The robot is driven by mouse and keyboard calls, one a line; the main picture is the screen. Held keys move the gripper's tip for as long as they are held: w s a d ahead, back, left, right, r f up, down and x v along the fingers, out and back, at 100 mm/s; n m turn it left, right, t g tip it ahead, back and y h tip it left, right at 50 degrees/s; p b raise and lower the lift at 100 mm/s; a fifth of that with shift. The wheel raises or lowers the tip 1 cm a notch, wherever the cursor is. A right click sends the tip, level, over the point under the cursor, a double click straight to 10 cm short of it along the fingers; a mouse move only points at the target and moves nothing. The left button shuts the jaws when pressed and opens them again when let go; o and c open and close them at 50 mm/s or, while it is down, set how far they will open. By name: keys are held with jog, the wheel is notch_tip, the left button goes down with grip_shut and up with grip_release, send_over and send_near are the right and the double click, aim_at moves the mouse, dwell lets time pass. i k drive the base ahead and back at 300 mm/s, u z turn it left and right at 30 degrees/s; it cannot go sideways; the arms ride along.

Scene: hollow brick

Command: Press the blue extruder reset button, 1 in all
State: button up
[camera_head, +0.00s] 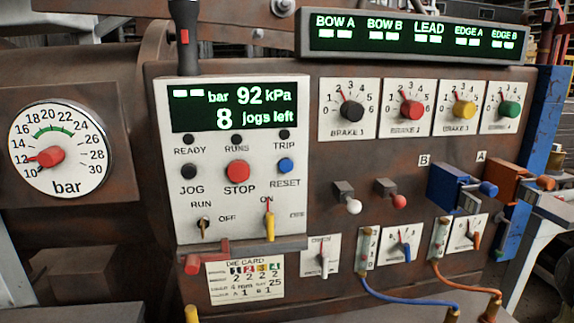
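The blue RESET button (286,166) is a small round button on the white control panel (178,200), right of the large red STOP button (237,171). It sits under the dark TRIP lamp (284,134), with the RESET label below it. Nothing covers it. I cannot tell how far it stands out or whether it is pressed. The green display (238,107) above reads 92 kPa and 8 jogs left, with dashes before "bar". My gripper cannot be made out in this view.
The black JOG button (188,171) is left of STOP. A yellow-handled switch (269,225) sticks out below RESET. Four brake dials, including the first dial (352,110), and white and red knobs (353,206) lie to the right. A bar gauge (60,150) is at left.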

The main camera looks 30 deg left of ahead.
aim_at(286, 164)
jog(key=u, duration=0.55)
jog(key=k, duration=1.35)
jog(key=u, duration=0.35)
jog(key=i, duration=0.55)
jog(key=u, duration=0.3)
